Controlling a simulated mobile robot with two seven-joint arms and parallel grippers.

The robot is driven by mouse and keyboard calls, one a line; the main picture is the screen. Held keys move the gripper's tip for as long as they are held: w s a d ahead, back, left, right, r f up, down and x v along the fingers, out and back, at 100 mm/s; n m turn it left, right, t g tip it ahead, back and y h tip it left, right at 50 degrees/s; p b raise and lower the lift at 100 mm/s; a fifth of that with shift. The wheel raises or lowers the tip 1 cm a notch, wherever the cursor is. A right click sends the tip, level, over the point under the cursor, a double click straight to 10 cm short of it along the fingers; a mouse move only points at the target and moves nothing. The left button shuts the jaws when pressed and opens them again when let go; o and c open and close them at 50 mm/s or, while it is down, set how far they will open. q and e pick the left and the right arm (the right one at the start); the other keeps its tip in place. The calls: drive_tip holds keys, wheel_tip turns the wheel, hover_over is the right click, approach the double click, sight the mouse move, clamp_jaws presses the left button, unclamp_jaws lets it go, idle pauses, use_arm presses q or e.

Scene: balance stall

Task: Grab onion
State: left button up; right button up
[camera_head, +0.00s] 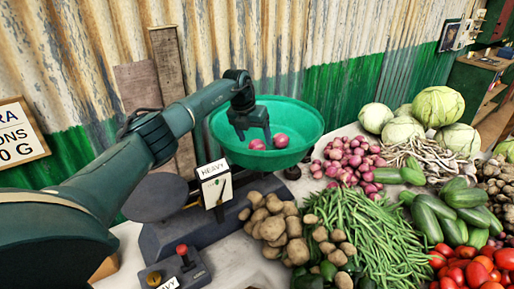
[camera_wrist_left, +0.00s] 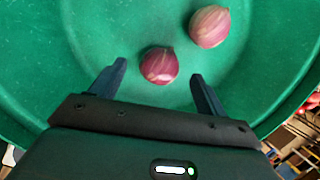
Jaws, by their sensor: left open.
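Two purple-red onions lie in a green bowl (camera_head: 310,120) on the scale. In the head view the nearer-left onion (camera_head: 257,145) is partly hidden by my gripper, and the other onion (camera_head: 281,140) lies to its right. My left gripper (camera_head: 254,138) is open over the bowl. In the left wrist view the left gripper (camera_wrist_left: 158,82) has one onion (camera_wrist_left: 159,65) between and slightly beyond its fingertips, with gaps on both sides. The second onion (camera_wrist_left: 210,27) lies farther off, up and to the right. My right gripper is not in view.
A pile of onions (camera_head: 350,158) lies right of the bowl. Potatoes (camera_head: 275,222), green beans (camera_head: 360,235), cucumbers (camera_head: 465,205), tomatoes (camera_head: 470,268) and cabbages (camera_head: 438,105) crowd the table. A HEAVY sign (camera_head: 214,184) and a button box (camera_head: 175,272) stand in front of the scale.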

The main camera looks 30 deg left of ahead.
use_arm(q)
drive_tip(key=b+x, duration=0.1)
drive_tip(key=x, duration=0.1)
drive_tip(key=shift+w+f, duration=0.15)
drive_tip(key=shift+f, duration=0.2)
drive_tip(key=shift+r, duration=0.1)
drive_tip(key=c, duration=1.1)
drive_tip(key=shift+o, duration=0.2)
wheel_tip(320, 180, up, 11)
drive_tip(key=p, duration=0.1)
drive_tip(key=shift+f, duration=0.25)
drive_tip(key=shift+r, duration=2)
drive_tip(key=shift+r, duration=0.1)
drive_tip(key=shift+r, duration=0.55)
